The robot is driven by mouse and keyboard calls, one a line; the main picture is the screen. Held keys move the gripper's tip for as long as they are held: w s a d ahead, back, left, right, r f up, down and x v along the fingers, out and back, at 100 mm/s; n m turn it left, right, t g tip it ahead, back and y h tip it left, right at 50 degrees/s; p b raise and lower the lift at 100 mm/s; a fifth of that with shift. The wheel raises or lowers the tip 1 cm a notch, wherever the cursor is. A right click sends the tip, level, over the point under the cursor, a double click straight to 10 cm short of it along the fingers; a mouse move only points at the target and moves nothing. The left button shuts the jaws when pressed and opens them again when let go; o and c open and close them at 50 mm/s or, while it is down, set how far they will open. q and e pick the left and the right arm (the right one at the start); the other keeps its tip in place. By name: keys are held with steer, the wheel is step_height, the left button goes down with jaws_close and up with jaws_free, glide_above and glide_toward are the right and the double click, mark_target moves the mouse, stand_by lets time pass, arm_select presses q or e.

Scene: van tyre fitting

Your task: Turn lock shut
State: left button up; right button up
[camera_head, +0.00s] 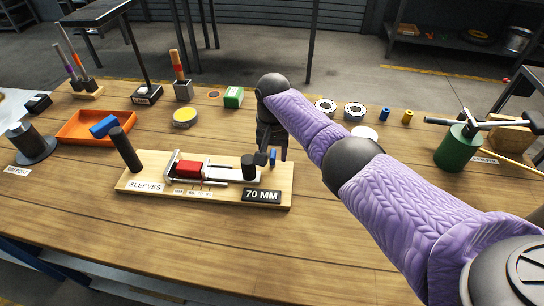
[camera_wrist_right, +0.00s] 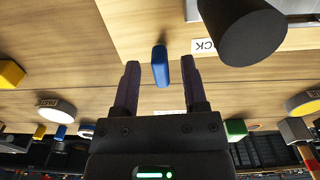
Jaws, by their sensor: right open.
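The lock shows as a small upright blue lever (camera_head: 272,157) at the right end of a wooden fixture board (camera_head: 222,198). In the right wrist view the blue lever (camera_wrist_right: 160,66) stands between my fingertips, with a gap on each side, beside a partly hidden label ending in "OCK" (camera_wrist_right: 203,46). My right gripper (camera_head: 273,154) is open and pointing down around the lever. The board also bears a red block (camera_head: 189,168) in a metal slide, a short black cylinder (camera_head: 248,167) and a "70 MM" plate (camera_head: 262,196). My left gripper is out of view.
A tall black post (camera_head: 126,150) rises at the board's left end. A green canister (camera_head: 455,150) stands at the right. The bench in front of the board is clear.

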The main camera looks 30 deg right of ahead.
jaws_close()
steer(key=shift+n, duration=0.3)
stand_by(0.3)
steer(key=n+p, duration=0.1)
steer(key=n, duration=0.1)
steer(key=shift+n, duration=0.4)
steer(key=n+p, duration=0.1)
steer(key=n, duration=0.3)
steer(key=shift+n, duration=0.3)
steer(key=n, duration=0.5)
steer(key=shift+w, duration=0.1)
steer(key=shift+n, duration=2.4)
